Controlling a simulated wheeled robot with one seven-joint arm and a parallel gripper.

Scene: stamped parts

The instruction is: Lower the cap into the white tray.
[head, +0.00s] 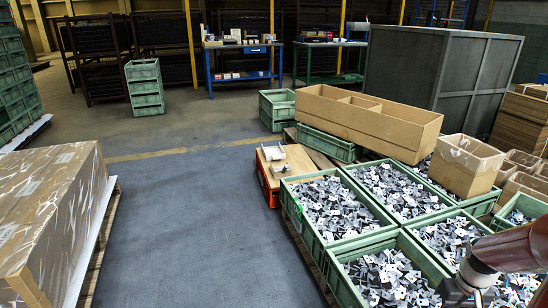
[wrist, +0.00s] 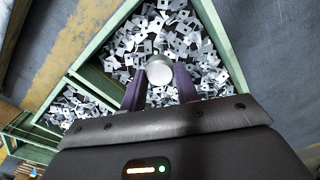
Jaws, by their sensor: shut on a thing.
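The cap (wrist: 159,70) is a round, pale silver disc in the wrist view. My gripper (wrist: 160,84) is shut on it, with one dark purple finger on each side. Behind the cap in that view are green crates full of stamped parts. In the head view part of my arm shows at the lower right, and the cap cannot be made out there. A small whitish tray-like thing (head: 272,153) lies on a wooden-topped, orange-sided stand left of the crates. It is too small to tell for sure that it is the white tray. I cannot make it out in the wrist view.
Green crates (head: 293,211) of grey metal parts fill the right side of the head view. A long cardboard box (head: 368,118) with dividers stands behind them. A wrapped carton stack (head: 52,215) stands at the left. The dark floor (head: 195,225) between is clear.

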